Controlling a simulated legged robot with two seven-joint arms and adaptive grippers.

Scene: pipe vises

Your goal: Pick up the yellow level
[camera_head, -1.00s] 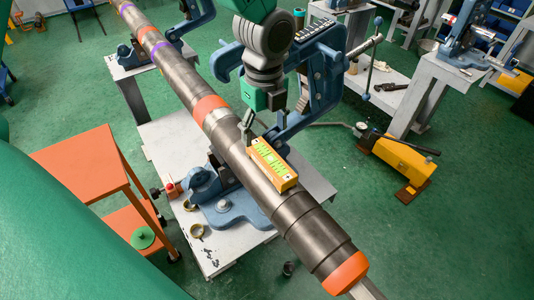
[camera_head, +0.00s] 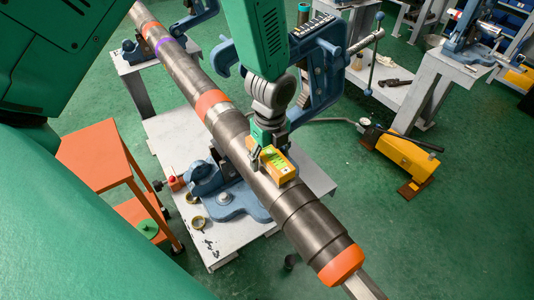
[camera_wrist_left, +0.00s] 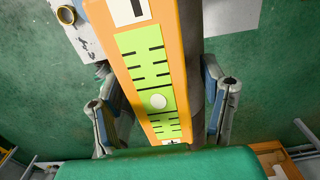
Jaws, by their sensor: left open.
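The yellow level (camera_head: 279,168), orange-yellow with a lime-green marked face, lies along the top of the dark pipe (camera_head: 235,130). My left gripper (camera_head: 262,157) is open and low over the far end of the level in the head view. In the left wrist view, the level (camera_wrist_left: 177,60) runs between the two spread fingers of my left gripper (camera_wrist_left: 164,104), with a visible gap on each side. The level still rests on the pipe. My right gripper is not in view.
The pipe lies in blue vises (camera_head: 238,196) on a grey-white table (camera_head: 160,129). A large blue vise frame (camera_head: 325,62) stands close to the right of my left gripper. An orange stand (camera_head: 95,158) is at left, and a yellow pump (camera_head: 403,158) sits on the floor at right.

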